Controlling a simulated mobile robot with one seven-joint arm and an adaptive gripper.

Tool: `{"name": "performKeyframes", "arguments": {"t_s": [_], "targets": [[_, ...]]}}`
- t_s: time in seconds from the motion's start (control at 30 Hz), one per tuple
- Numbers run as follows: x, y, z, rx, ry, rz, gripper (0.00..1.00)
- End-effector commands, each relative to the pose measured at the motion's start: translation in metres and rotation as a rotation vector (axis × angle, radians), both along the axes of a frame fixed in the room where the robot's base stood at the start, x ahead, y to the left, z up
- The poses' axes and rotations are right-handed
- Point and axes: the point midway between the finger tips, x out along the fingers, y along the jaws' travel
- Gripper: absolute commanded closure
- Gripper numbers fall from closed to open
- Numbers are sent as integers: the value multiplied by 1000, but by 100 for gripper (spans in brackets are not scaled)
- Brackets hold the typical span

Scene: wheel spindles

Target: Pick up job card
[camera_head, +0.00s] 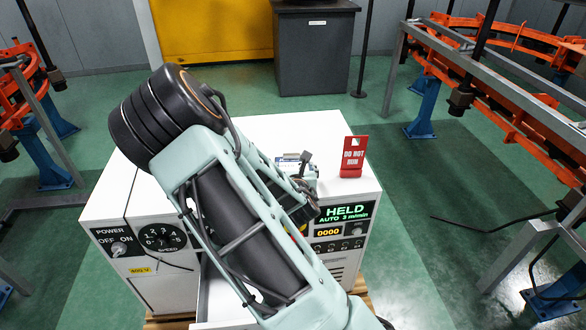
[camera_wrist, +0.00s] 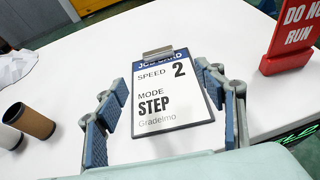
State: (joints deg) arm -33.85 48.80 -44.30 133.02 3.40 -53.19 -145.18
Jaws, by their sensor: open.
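The job card (camera_wrist: 172,100) is a white sheet on a dark-edged board with a blue header and a metal clip at its top. It reads SPEED 2, MODE STEP, Gradelmo. It is on the white cabinet top (camera_wrist: 265,95). My gripper (camera_wrist: 166,92) is open, with blue-grey finger pads to the left and right of the card in the wrist view. I cannot tell whether the pads touch it. In the head view my gripper (camera_head: 304,187) is partly hidden by my arm, and only a small part of the card shows beyond it.
A red DO NOT RUN sign (camera_head: 352,158) stands to the right of the card. A brown cup (camera_wrist: 29,121) and a white item lie at the wrist view's left. The cabinet front has a HELD display (camera_head: 343,213) and knobs. Orange rails (camera_head: 500,95) run at the right.

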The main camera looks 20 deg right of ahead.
Motion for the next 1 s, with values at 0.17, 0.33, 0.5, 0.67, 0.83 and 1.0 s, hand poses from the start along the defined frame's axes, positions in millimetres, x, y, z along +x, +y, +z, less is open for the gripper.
{"name": "performKeyframes", "arguments": {"t_s": [0.17,0.33,0.5,0.67,0.83,1.0], "targets": [[15,-6,-9,-16,-3,8,36],[38,-13,-18,-14,-4,7,36],[49,-16,-22,-13,-4,8,36],[62,-19,-26,-11,-5,7,36],[84,-25,-33,-11,-5,6,36],[96,-28,-39,-12,-3,6,36]]}}
